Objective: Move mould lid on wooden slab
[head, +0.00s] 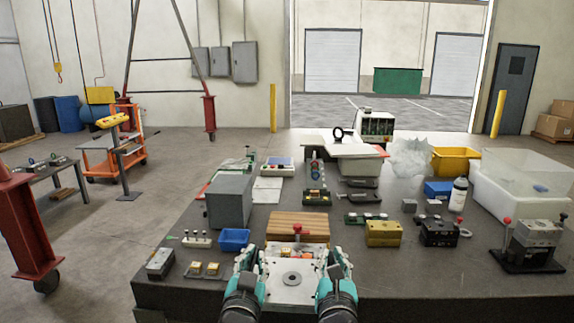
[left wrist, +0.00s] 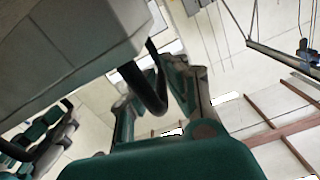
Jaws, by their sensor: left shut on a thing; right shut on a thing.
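The mould lid (head: 290,291), a pale metal plate with a round ring in its middle, is at the front of the table in the head view. My left gripper (head: 246,262) is shut on its left side and my right gripper (head: 335,262) is shut on its right side.
A blue bin (head: 234,239) and a grey box (head: 229,202) stand left of the slab. A yellow block (head: 383,233) and a black block (head: 438,233) stand to the right.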

